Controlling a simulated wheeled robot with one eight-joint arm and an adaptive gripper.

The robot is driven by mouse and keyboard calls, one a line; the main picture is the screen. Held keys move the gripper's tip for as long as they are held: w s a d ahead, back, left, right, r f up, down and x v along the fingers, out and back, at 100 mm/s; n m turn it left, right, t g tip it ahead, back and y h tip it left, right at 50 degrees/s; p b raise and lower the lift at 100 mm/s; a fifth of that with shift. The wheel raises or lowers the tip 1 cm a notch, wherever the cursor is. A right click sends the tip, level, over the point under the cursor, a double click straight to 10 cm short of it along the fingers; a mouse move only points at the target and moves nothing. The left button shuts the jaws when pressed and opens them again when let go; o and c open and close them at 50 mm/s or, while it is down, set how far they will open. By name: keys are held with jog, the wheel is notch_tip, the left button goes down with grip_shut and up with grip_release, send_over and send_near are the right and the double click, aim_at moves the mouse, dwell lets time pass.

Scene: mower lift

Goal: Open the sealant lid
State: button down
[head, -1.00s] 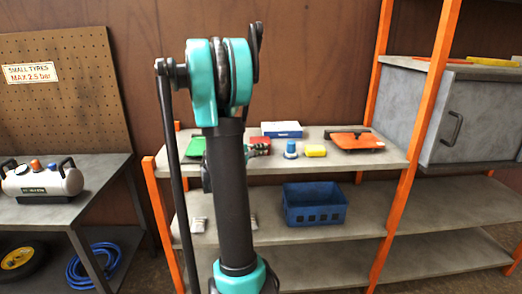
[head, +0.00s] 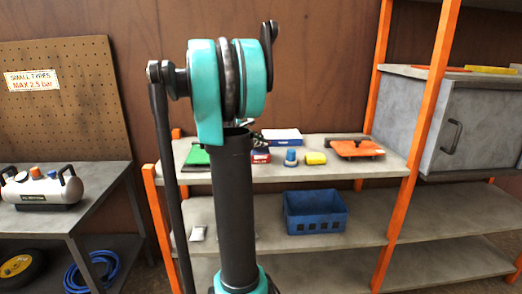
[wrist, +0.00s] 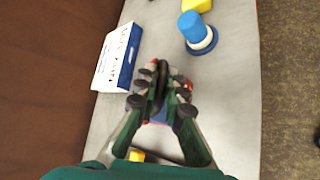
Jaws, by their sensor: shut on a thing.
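In the wrist view, my gripper (wrist: 158,95) is shut, its dark-green fingers with black pads close together over a small red and blue thing (wrist: 160,116). The fingers hide most of that thing. In the head view a red box (head: 261,158) stands on the top shelf, and my arm hides most of my gripper near it. A white and blue box with writing (wrist: 118,57) lies beside the fingers, apart from them. I cannot tell which thing is the sealant or see an open lid.
On the top shelf (head: 385,172) there are also a yellow block (head: 315,158), an orange tool (head: 355,148) and a green item (head: 196,157). A blue crate (head: 315,212) sits on the shelf below. Orange posts (head: 412,150) and a grey cabinet (head: 450,120) stand at the right.

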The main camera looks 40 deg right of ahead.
jog(key=w+d+r+n+g+y, duration=0.2)
jog(key=w+r+g, duration=0.1)
jog(key=w+d+r+n+g+y, duration=0.1)
jog(key=w+r, duration=0.1)
jog(key=shift+w+d+y, duration=0.15)
jog(key=shift+w+y, duration=0.05)
jog(key=shift+y, duration=0.1)
jog(key=w+d, duration=0.3)
jog(key=w, duration=0.2)
jog(key=shift+w+d+r, duration=0.25)
jog(key=shift+r, duration=0.1)
dwell(0.3)
jog(key=c, duration=1.7)
grip_release()
jog(key=shift+d, duration=0.1)
jog(key=shift+o, duration=0.3)
